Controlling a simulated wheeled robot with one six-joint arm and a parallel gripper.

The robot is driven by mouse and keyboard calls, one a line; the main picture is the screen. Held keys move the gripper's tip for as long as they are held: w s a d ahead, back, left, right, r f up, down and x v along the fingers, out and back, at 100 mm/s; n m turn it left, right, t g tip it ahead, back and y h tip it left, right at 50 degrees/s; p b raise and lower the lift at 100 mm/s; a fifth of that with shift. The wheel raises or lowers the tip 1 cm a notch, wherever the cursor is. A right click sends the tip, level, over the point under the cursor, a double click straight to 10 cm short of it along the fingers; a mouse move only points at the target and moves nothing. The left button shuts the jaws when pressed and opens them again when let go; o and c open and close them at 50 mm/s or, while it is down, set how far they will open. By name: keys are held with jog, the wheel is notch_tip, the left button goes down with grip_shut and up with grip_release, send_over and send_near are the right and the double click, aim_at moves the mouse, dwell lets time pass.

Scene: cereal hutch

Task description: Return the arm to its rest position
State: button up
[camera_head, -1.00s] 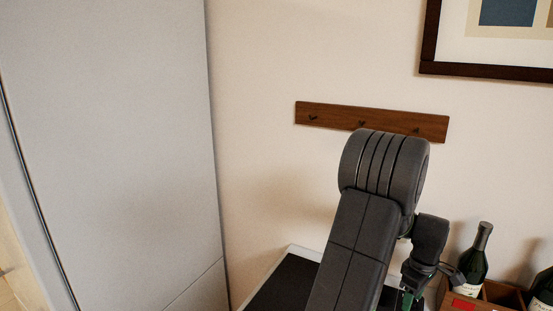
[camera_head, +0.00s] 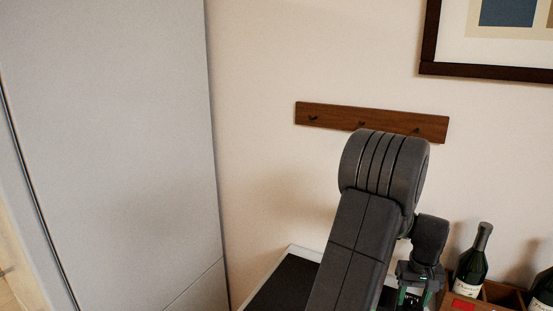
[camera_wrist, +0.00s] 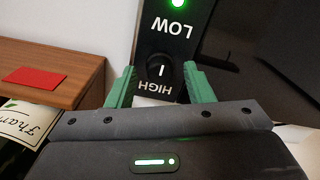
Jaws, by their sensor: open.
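My arm stands folded in the head view, its elbow high before the wall. My gripper (camera_head: 412,297) hangs at the lower right of the arm, with green fingers partly cut off by the picture's bottom edge. In the wrist view my gripper (camera_wrist: 160,88) is open, its two green fingers apart with nothing held between them. Beyond and between the fingertips shows a black knob (camera_wrist: 163,73) on a dark panel (camera_wrist: 150,40) marked LOW and HIGH, upside down in this view. A green light (camera_wrist: 178,3) glows on the panel. I cannot tell whether the fingers touch anything.
A wooden crate (camera_head: 507,295) with wine bottles (camera_head: 473,259) stands close right of my gripper. A black-topped surface with a pale rim (camera_head: 291,249) lies below the arm. A peg rail (camera_head: 340,116) is on the wall behind. A tall grey cabinet (camera_head: 110,140) stands left.

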jog(key=m, duration=0.4)
jog(key=shift+m, duration=2.3)
